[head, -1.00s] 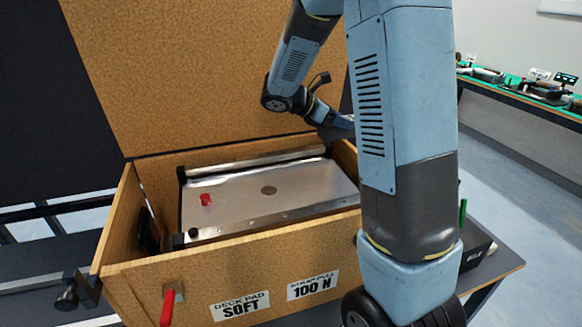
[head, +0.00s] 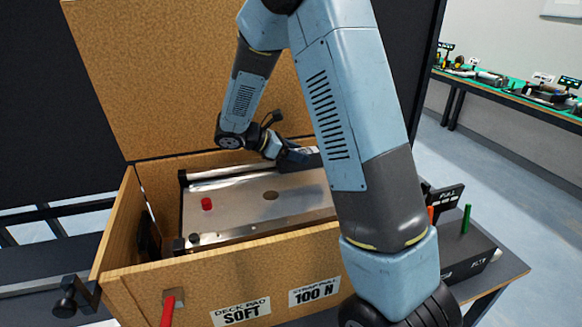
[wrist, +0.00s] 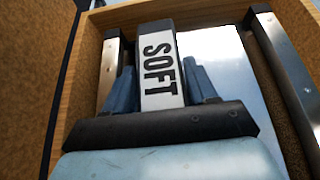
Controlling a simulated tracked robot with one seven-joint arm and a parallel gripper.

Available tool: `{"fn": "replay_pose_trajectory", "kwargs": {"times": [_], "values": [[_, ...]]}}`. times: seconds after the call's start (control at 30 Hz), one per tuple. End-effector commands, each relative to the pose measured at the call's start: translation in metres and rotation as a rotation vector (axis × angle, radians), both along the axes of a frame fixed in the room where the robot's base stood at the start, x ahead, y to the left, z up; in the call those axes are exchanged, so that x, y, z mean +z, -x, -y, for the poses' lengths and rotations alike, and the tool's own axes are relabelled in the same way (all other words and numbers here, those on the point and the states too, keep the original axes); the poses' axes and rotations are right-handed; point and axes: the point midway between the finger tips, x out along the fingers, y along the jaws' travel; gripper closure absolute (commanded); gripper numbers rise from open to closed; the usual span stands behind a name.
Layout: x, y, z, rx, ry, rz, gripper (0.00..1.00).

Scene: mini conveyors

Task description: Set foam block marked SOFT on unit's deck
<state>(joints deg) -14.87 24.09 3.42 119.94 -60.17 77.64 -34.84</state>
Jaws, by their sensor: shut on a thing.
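The foam block (wrist: 161,62), white-faced with dark sides and marked SOFT, sits between the two blue fingers of my gripper (wrist: 158,80) in the wrist view. My gripper is shut on it. In the head view my gripper (head: 293,156) is over the far right part of the unit's deck (head: 235,208), a flat silver metal plate inside a wooden crate. The deck also shows behind the block in the wrist view (wrist: 222,62). I cannot tell whether the block touches the deck. The block is not clear in the head view, and my arm hides the deck's right end.
The open crate (head: 190,268) has raised walls around the unit and a tall lid at the back. A red knob (head: 206,203) and a round spot (head: 270,195) are on the deck. Metal rails edge it. A dark box with coloured posts (head: 468,245) stands at right.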

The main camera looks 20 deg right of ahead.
Motion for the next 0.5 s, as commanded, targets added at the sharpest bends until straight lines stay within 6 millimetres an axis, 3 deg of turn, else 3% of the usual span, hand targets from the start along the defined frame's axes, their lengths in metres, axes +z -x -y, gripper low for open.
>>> {"fn": "replay_pose_trajectory", "kwargs": {"times": [0.27, 0.5], "values": [[-0.013, -0.001, -0.011, 0.000, 0.001, -0.001, 0.73], [-0.043, -0.001, -0.013, 0.000, 0.001, -0.001, 0.73]]}}
